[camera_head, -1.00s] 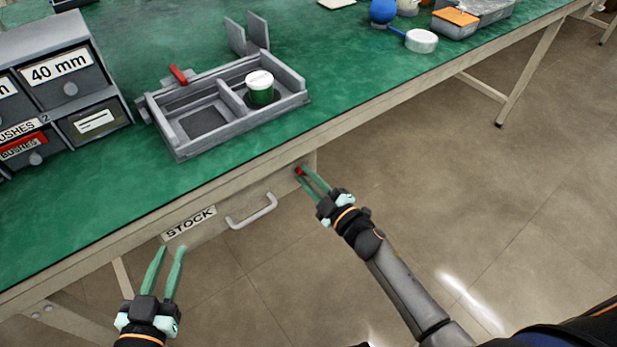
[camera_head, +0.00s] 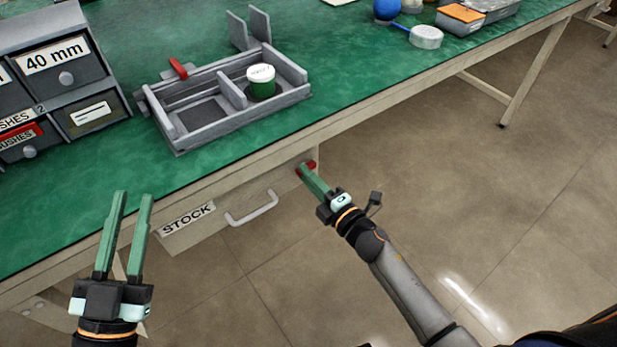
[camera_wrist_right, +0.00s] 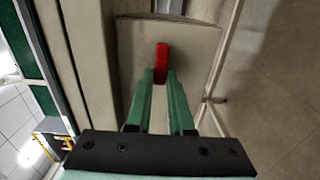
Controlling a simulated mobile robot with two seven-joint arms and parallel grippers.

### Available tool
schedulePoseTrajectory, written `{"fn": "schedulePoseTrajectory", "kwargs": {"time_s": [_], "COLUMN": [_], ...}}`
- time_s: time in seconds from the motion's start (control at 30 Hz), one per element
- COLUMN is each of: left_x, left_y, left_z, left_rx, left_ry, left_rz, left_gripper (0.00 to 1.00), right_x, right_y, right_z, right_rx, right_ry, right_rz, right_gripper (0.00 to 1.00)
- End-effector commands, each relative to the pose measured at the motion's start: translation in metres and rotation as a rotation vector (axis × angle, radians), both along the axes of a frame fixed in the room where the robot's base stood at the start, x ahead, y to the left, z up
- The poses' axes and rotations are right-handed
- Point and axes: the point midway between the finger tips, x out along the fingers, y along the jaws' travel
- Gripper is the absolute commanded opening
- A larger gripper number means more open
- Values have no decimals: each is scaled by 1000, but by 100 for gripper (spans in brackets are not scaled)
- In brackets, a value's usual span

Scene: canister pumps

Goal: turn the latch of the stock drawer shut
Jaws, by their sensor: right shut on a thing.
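The stock drawer (camera_head: 205,233) hangs under the bench top, with a STOCK label and a pale bar handle (camera_head: 252,209); it looks pushed in. Its red latch (camera_head: 307,168) is at the right end of the front. My right gripper (camera_head: 303,170) is shut on the latch, its wrist rolled. In the right wrist view the red latch (camera_wrist_right: 161,62) stands upright in the picture, its near end between the green fingertips (camera_wrist_right: 160,75). My left gripper (camera_head: 132,194) is open and empty, in front of the bench to the left of the drawer.
On the green bench top (camera_head: 330,90) stands a grey tray fixture (camera_head: 180,143) holding a green canister with a white lid (camera_head: 261,82). Grey labelled bins (camera_head: 65,75) stand at the left. The floor right of the drawer is clear.

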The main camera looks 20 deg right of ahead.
Motion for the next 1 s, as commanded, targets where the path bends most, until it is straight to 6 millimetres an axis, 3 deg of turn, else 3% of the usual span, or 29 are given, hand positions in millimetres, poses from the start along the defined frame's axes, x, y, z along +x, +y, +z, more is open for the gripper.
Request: {"fn": "schedulePoseTrajectory", "kwargs": {"time_s": [0.53, 0.57, 0.8, 1.0], "left_x": [-3, -3, -3, -3], "left_y": [-1, -1, -1, -1], "left_z": [6, 6, 6, 6], "left_rx": [0, 0, -1, -1], "left_ry": [-28, -27, -28, -27], "left_rz": [-5, -5, -4, -4], "left_gripper": [27, 27, 27, 27], "right_x": [0, 0, 0, 0], "right_y": [0, 0, 0, 0], "right_z": [-1, -1, -1, 0], "right_rx": [-27, -27, -25, -23], "right_ry": [-9, -9, -8, -9], "right_rz": [0, 0, 0, 0], "right_gripper": [0, 22, 49, 50]}}
